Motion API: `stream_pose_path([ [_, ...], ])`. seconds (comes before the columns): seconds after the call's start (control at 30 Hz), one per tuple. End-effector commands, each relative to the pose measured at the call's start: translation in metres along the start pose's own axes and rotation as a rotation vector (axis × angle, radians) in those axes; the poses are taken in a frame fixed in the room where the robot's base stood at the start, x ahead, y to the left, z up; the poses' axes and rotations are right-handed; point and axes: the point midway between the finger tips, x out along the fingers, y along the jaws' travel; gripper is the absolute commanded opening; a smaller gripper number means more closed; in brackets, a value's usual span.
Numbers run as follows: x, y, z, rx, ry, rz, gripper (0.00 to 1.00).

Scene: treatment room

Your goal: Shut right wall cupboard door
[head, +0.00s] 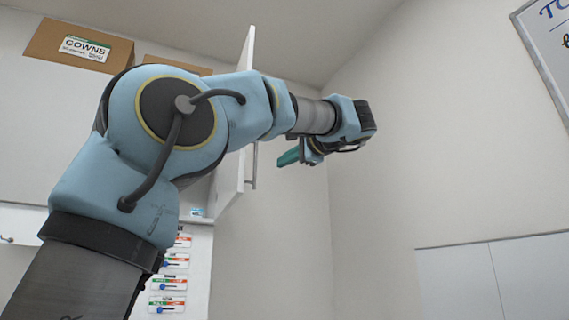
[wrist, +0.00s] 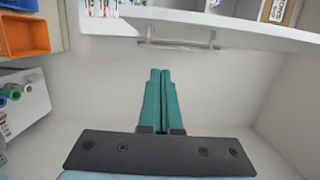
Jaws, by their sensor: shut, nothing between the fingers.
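The right wall cupboard door (head: 229,180) stands open in the head view, seen at a steep angle and partly hidden behind my arm. Its bar handle (head: 253,166) is on the side facing right. In the wrist view the handle (wrist: 180,45) lies across the top, beyond the fingertips. My gripper (head: 281,160) is to the right of the handle in the head view, apart from it in the picture. Its green fingers (wrist: 160,71) are together and empty in the wrist view. My arm hides much of the cupboard.
A box marked GOWNS (head: 80,46) sits on top of the cupboards. A dispenser panel with coloured labels (head: 170,285) is below. An orange bin (wrist: 24,36) is at left in the wrist view. A whiteboard (head: 548,45) hangs at right; the wall between is bare.

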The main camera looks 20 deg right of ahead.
Motion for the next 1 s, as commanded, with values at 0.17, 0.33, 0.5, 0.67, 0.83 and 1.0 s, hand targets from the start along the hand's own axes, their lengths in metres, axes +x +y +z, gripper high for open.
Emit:
stream_pose_path([
  [0.17,0.038,-0.003,0.001,0.001,-0.005,0.002,0.00],
  [0.33,0.073,-0.003,0.001,0.002,-0.004,0.002,0.00],
  [0.5,0.086,-0.002,0.019,0.001,-0.002,0.000,0.00],
  [0.67,0.090,-0.001,0.034,0.002,-0.001,0.000,0.00],
  [0.83,0.091,0.001,0.038,0.002,0.001,0.001,0.00],
  [1.0,0.091,0.001,0.038,0.001,0.001,0.001,0.00],
])
